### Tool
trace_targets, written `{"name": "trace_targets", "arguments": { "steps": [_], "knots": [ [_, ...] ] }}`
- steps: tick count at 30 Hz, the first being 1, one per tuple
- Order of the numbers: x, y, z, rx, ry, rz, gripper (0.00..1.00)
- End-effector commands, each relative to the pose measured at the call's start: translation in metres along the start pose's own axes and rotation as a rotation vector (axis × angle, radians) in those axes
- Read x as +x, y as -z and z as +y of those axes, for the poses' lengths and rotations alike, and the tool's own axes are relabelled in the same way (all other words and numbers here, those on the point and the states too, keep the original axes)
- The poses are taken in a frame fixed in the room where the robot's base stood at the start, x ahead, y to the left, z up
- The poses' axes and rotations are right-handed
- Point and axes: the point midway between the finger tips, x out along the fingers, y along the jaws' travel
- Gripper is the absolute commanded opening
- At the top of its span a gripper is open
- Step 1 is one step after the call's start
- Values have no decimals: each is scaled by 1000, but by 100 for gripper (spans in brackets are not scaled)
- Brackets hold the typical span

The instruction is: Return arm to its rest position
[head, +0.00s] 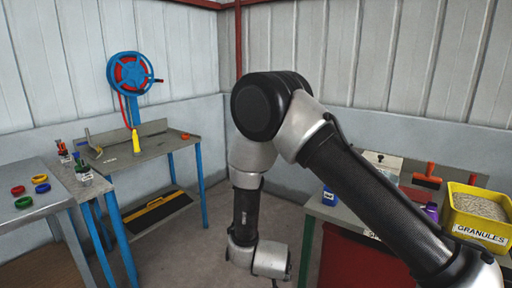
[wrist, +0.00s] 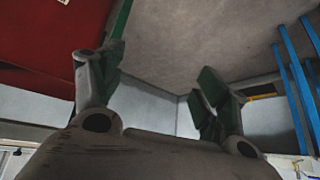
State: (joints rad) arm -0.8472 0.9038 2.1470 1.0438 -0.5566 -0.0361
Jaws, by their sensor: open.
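My arm fills the middle and right of the head view, bent at a large black and silver joint. My gripper is not visible in the head view. In the wrist view my gripper (wrist: 160,92) shows two fingers with green pads, spread wide apart. Nothing is between the fingers. Behind them are grey floor and pale wall, with a red panel at the upper left.
A left table holds coloured rings (head: 23,202). A blue wheel reel (head: 130,73) stands behind the back bench (head: 150,150). Floor between the benches is clear.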

Motion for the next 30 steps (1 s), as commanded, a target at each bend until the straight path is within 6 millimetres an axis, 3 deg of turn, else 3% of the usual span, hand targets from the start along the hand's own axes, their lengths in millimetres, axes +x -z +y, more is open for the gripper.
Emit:
{"name": "trace_targets", "arguments": {
  "steps": [3, 5, 8, 11, 15, 21, 25, 30],
  "knots": [
    [-49, 0, -14, -79, 138, -264, 75],
    [-80, 4, -9, -131, 188, -378, 75],
    [-134, 18, 14, -216, 240, -518, 75],
    [-186, 37, 50, -292, 259, -610, 75],
    [-253, 62, 114, -374, 239, -674, 75],
    [-334, 87, 210, -413, 153, -650, 75],
    [-376, 99, 261, -378, 95, -547, 75],
    [-415, 111, 297, -274, 60, -355, 75]
  ]
}}
